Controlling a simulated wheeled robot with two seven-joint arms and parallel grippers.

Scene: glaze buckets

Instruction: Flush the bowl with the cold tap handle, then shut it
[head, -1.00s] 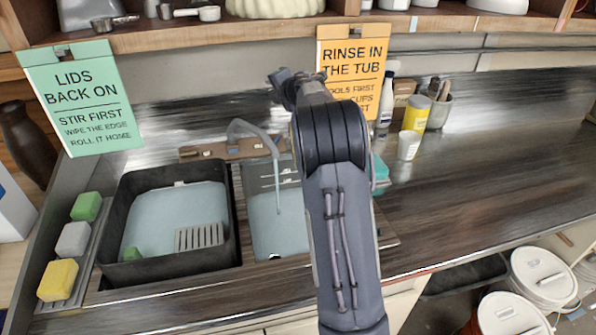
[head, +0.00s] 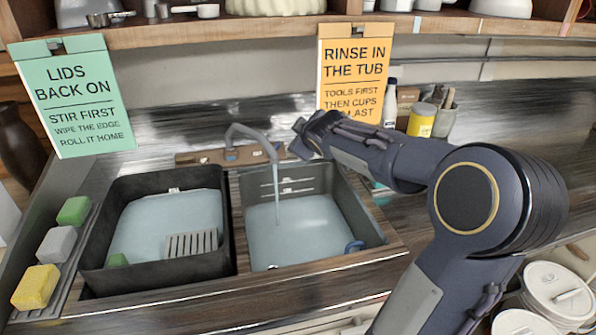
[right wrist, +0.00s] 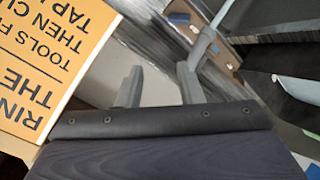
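The grey tap (head: 250,132) arches over the right basin (head: 358,195), and a thin stream of water (head: 277,192) falls from it into pale water. The tap stands on a brown back plate (head: 212,157) with small coloured marks; I cannot make out a separate cold handle. My right gripper (head: 297,140) is just right of the tap, above the basin's back edge. In the right wrist view its two fingers (right wrist: 158,76) stand apart with nothing between them, and the tap pipe (right wrist: 207,42) is beside the right finger. My left gripper is not in view.
A dark tub (head: 100,240) with water and a grey grate (head: 192,243) fills the left side. Green, grey and yellow sponges (head: 36,286) line the left edge. An orange sign (head: 354,70) hangs behind my gripper. A yellow jar (head: 421,120) and bottles stand at the right.

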